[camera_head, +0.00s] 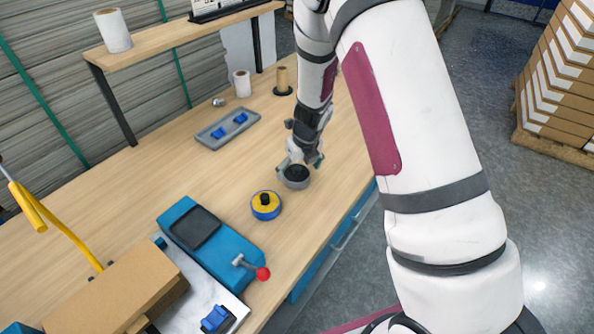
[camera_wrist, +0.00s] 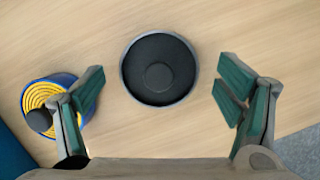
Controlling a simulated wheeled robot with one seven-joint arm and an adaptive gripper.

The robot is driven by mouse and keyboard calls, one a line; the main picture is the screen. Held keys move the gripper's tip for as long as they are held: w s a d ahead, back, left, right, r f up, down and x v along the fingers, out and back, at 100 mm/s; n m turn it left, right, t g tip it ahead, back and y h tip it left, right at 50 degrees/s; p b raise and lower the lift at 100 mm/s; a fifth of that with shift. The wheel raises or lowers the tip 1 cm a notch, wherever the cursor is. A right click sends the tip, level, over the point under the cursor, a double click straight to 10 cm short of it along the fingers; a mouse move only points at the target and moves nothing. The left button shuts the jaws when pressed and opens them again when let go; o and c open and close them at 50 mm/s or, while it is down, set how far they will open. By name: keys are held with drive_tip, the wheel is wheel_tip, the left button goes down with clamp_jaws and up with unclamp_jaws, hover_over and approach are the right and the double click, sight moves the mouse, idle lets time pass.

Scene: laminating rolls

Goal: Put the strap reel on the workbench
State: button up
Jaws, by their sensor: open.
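A round grey reel with a black centre (camera_head: 295,177) sits on the workbench (camera_head: 165,165) near its front edge. It shows whole in the wrist view (camera_wrist: 160,68), flat face up. A blue and yellow round reel with a black knob (camera_head: 266,206) stands on the bench to its left; the wrist view shows it partly behind my left finger (camera_wrist: 35,95). I cannot tell for certain which of the two is the strap reel. My gripper (camera_head: 301,162) is open over the grey reel, its fingers apart on either side with gaps to it.
A blue device with a red-knobbed lever (camera_head: 215,245) and a cardboard box (camera_head: 120,285) stand at the front left. A grey tray with blue pieces (camera_head: 228,130) and small rolls (camera_head: 243,83) lie farther back. A raised shelf (camera_head: 165,40) spans the rear.

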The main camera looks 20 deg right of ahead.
drive_tip(key=a+p+v, duration=0.1)
drive_tip(key=v, duration=1)
wheel_tip(320, 180, up, 10)
drive_tip(key=n+y, duration=0.2)
drive_tip(key=n, duration=0.6)
hover_over(303, 180)
drive_tip(key=s+a, duration=0.3)
drive_tip(key=s, duration=0.2)
drive_tip(key=s+d+r+n+t+h, duration=0.1)
drive_tip(key=s+r+n, duration=0.5)
drive_tip(key=s+n, duration=0.6)
drive_tip(key=s+d+r+n+h, duration=0.1)
drive_tip(key=s+r+n, duration=0.5)
drive_tip(key=s+n, duration=0.7)
drive_tip(key=shift+d+r+t+h, duration=0.25)
drive_tip(key=shift+r+t+h, duration=0.15)
drive_tip(key=shift+h, duration=0.1)
